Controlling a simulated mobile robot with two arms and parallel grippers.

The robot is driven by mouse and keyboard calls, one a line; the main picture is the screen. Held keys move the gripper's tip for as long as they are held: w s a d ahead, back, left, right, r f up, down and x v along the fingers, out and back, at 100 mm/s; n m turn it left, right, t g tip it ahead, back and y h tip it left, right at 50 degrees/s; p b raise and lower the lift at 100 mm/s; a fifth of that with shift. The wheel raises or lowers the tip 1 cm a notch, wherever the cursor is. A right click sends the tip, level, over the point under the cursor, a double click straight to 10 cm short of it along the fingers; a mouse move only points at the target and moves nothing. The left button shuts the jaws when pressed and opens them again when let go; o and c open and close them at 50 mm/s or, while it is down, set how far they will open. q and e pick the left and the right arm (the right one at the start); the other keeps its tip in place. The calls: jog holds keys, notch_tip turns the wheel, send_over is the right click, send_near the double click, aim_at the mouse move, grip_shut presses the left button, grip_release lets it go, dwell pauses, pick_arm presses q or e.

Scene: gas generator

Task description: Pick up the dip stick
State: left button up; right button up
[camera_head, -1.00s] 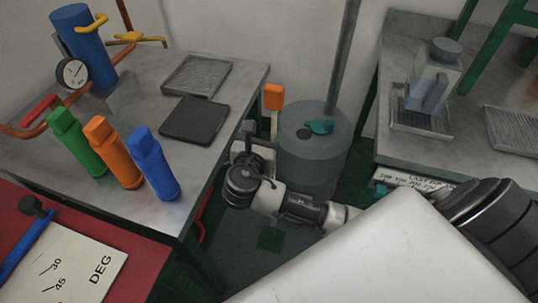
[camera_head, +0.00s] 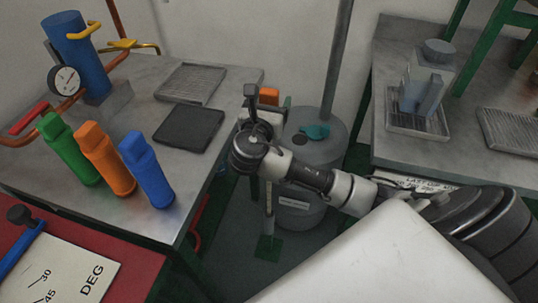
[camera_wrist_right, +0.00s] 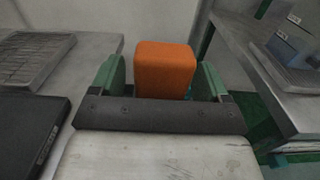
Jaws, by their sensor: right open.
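The dip stick, with an orange block handle (camera_head: 269,96) and a pale narrow shaft (camera_head: 268,198), stands upright in the gap between the two benches. Its lower end is at a small green plate on the floor. My right gripper (camera_head: 265,106) is at the handle and partly covers it and the upper shaft in the head view. In the right wrist view the orange handle (camera_wrist_right: 165,70) lies between the two green fingers of my right gripper (camera_wrist_right: 161,80). The fingers are open, with a visible gap on each side of the handle. My left gripper is not in view.
A grey drum (camera_head: 325,135) with a teal item (camera_head: 314,131) on top stands close behind the stick. The left bench holds green, orange and blue bottles (camera_head: 148,170) and a dark tray (camera_head: 190,127). The right bench (camera_head: 465,160) bounds the gap.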

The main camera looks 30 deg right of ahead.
jog(key=shift+w+d, duration=0.4)
jog(key=shift+d, duration=0.1)
jog(key=c, duration=1.3)
